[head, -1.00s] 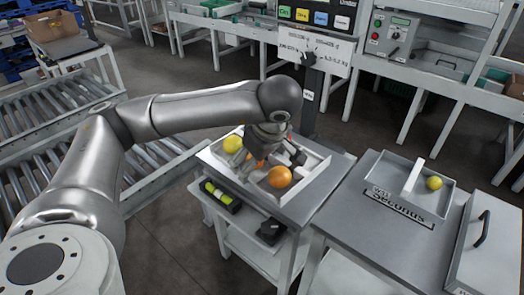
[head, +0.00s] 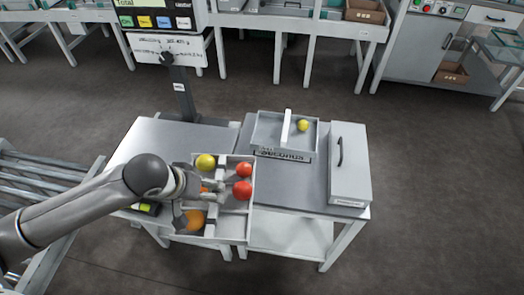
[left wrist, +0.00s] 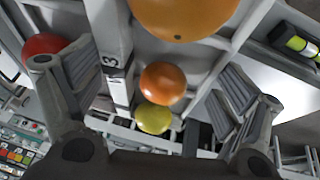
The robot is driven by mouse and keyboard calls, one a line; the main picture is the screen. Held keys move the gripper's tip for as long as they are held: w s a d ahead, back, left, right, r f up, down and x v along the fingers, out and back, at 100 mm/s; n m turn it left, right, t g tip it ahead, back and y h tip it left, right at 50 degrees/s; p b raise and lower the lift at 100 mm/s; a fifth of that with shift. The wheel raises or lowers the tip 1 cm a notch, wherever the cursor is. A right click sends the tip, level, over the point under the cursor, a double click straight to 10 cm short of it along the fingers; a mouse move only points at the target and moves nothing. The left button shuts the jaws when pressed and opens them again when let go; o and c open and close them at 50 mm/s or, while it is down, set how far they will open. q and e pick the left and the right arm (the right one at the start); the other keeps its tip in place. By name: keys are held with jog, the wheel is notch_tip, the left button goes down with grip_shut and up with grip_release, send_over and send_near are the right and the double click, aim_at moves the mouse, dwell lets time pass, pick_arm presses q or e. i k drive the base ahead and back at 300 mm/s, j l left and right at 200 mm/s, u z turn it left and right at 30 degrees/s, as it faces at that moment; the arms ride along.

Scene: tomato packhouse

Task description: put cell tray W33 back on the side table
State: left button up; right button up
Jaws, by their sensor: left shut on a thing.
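The held cell tray (head: 236,205) is pale, with raised walls and dividers. In the head view it overlaps the front of the gap between two grey tables. It holds red tomatoes (head: 242,190), a yellow one (head: 205,162) and orange ones (head: 194,220). My left gripper (head: 208,188) is shut on it near its middle; the fingers partly hide the contents. In the left wrist view a divider (left wrist: 115,75) bears a label of which only a "3" reads clearly. The right-hand table (head: 290,190) has a clear front part. My right gripper is out of view.
A Seconds tray (head: 268,127) with one yellow tomato stands at the back of the right-hand table. A lidded box (head: 348,180) with a handle stands at its right. The left-hand table (head: 160,140) has a scale post (head: 182,95) behind it. Rollers (head: 40,175) lie left.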

aim_at(278, 178)
jog(key=l+u, duration=0.1)
jog(key=l, duration=0.45)
jog(key=i+l+u, duration=0.1)
jog(key=l, duration=0.45)
jog(key=i+l+u, duration=0.1)
jog(key=l+u, duration=0.3)
jog(key=l, duration=0.45)
jog(key=l+u, duration=0.35)
jog(key=l, duration=0.5)
jog(key=l+u, duration=0.3)
jog(key=l, duration=0.4)
jog(key=k+l+u, duration=0.15)
jog(key=l+u, duration=0.15)
jog(key=l, duration=0.4)
jog(key=l+u, duration=0.25)
jog(key=l, duration=0.95)
